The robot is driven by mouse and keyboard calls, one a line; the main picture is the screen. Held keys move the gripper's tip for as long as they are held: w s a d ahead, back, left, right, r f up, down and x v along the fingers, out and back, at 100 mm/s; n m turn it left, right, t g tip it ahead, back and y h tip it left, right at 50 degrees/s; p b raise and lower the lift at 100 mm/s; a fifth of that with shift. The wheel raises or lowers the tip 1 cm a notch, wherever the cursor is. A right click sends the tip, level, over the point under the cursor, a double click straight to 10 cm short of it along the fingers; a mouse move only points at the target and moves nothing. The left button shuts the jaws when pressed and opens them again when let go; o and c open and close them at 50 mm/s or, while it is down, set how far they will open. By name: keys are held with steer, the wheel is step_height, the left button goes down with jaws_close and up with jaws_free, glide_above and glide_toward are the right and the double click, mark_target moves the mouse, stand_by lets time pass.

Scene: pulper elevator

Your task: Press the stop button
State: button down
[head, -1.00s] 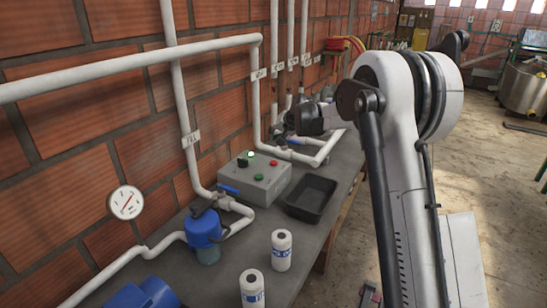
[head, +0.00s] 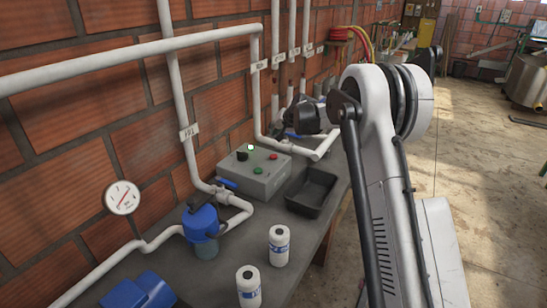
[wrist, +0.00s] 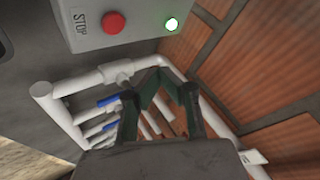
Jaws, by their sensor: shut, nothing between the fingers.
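The grey control box (head: 256,181) stands on the bench against the brick wall. Its red stop button (head: 273,156) is on the top face, with a green button, a black knob and a lit lamp. In the wrist view the red stop button (wrist: 113,23) beside the word STOP is at the top, with the glowing lamp (wrist: 171,24) to its right. My gripper (wrist: 163,80) is shut and empty, its dark green fingers below the button in the picture and apart from it. In the head view my wrist is behind the box, and the fingertips are too small to make out.
A black tray (head: 312,192) sits right of the box. White pipes (head: 172,100) run along the wall and behind the box. A blue filter (head: 201,222) and two white bottles (head: 279,245) (head: 249,286) stand in front.

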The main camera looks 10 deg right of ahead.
mark_target(271, 154)
step_height(271, 154, down, 7)
steer(key=b, duration=0.3)
steer(key=shift+f+b, duration=0.3)
steer(key=shift+f, duration=0.25)
steer(key=shift+f, duration=0.15)
stand_by(0.9)
steer(key=shift+f+b, duration=0.3)
steer(key=shift+b, duration=0.15)
steer(key=shift+f+b, duration=0.45)
steer(key=shift+f, duration=0.05)
stand_by(0.7)
steer(key=shift+r, duration=0.95)
steer(key=shift+p, duration=0.3)
steer(key=shift+r+p, duration=0.8)
steer(key=shift+r, duration=1.7)
